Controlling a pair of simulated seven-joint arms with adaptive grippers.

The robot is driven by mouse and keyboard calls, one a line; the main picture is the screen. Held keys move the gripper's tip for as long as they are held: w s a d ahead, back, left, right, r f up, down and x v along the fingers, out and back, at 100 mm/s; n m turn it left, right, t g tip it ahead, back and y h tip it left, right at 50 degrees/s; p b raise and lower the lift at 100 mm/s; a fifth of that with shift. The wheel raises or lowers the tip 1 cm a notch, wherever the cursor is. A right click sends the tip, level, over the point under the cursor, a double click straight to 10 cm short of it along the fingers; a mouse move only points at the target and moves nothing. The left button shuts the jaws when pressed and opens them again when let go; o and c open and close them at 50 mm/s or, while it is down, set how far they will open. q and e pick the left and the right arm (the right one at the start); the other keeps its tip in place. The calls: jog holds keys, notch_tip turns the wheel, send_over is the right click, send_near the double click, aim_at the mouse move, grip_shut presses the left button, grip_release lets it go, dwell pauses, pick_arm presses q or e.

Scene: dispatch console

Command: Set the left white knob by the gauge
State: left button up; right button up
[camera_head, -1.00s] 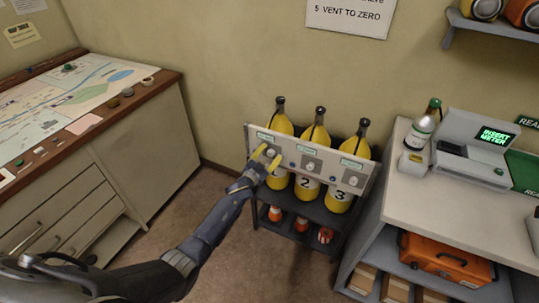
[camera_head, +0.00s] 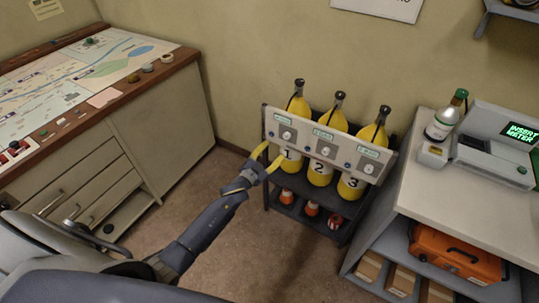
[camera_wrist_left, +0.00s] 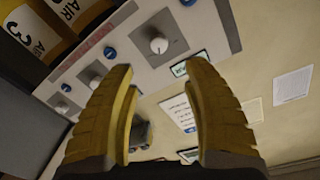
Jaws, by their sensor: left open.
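The left white knob (camera_head: 287,134) sits on a grey square at the left end of the white panel (camera_head: 335,126), in front of the yellow cylinders. In the left wrist view, a white knob (camera_wrist_left: 158,45) on the panel's near end shows large, just beyond the fingertips. A small greenish plate (camera_head: 284,119) is above the left knob; I cannot read it or tell whether it is the gauge. My left gripper (camera_head: 273,154) has yellow fingers, spread and empty, lower left of the knob and apart from it. The open fingers also show in the left wrist view (camera_wrist_left: 160,66). My right gripper is out of view.
Two more white knobs (camera_head: 325,152) (camera_head: 369,169) and blue buttons are on the panel. Yellow cylinders (camera_head: 321,172) stand in a dark rack. A map console (camera_head: 150,110) is left; a counter (camera_head: 460,195) with a meter box is right. Floor between is clear.

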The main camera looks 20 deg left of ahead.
pick_arm(q)
jog(key=shift+s+a, duration=0.15)
jog(key=shift+s, duration=0.55)
jog(key=n, duration=0.6)
send_near(285, 137)
jog(key=x, duration=0.9)
jog(key=shift+w+r, duration=0.1)
jog(key=shift+w, duration=0.25)
